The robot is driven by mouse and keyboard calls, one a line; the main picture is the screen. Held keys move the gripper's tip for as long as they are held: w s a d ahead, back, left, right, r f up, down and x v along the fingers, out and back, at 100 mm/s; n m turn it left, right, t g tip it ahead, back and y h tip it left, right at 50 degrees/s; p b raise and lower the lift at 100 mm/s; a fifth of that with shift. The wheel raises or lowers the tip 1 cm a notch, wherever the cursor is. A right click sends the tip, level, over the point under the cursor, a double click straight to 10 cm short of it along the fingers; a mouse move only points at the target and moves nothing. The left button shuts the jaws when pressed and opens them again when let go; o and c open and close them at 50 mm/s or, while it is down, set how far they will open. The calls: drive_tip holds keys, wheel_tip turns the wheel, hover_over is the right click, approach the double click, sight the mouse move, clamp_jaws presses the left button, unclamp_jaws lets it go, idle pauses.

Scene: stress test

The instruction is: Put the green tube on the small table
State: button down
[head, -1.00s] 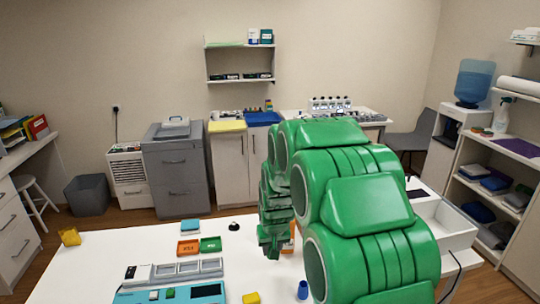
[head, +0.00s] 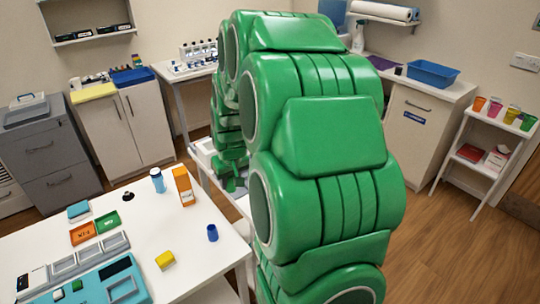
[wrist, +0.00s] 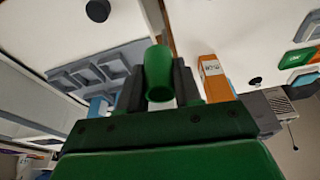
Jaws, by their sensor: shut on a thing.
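My gripper (head: 235,184) is at the far end of my green arm in the head view, low beyond the right end of the white desk. In the wrist view my gripper (wrist: 158,76) is shut on the green tube (wrist: 158,72), whose rounded body shows between the two dark fingers. The tube cannot be made out clearly in the head view. A small white stand (head: 478,160) with shelves and coloured cups is at the right of the head view, well away from my gripper. I cannot tell whether it is the small table.
The white desk (head: 190,222) holds an orange box (head: 184,186), a blue bottle (head: 157,180), a yellow block (head: 165,260) and a blue cup (head: 212,232). In the wrist view a grey rack (wrist: 100,68) lies left of the tube. Open wooden floor (head: 440,240) lies at the right.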

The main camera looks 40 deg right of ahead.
drive_tip(key=s+d+r+m, duration=0.1)
drive_tip(key=s+d+r, duration=0.25)
drive_tip(key=s, duration=0.25)
drive_tip(key=s+d+r, duration=0.2)
drive_tip(key=s+d, duration=0.3)
drive_tip(key=s, duration=0.1)
drive_tip(key=shift+w+d+f, duration=1.3)
drive_tip(key=shift+w+f, duration=0.25)
drive_tip(key=shift+w, duration=0.25)
drive_tip(key=shift+w+d+f, duration=1.25)
drive_tip(key=shift+w+f, duration=0.25)
drive_tip(key=shift+w, duration=0.3)
drive_tip(key=shift+w+d+f, duration=1.3)
drive_tip(key=shift+w+f, duration=0.25)
drive_tip(key=shift+w, duration=0.25)
drive_tip(key=shift+f, duration=1.7)
drive_tip(key=shift+f, duration=0.1)
drive_tip(key=c, duration=0.8)
unclamp_jaws()
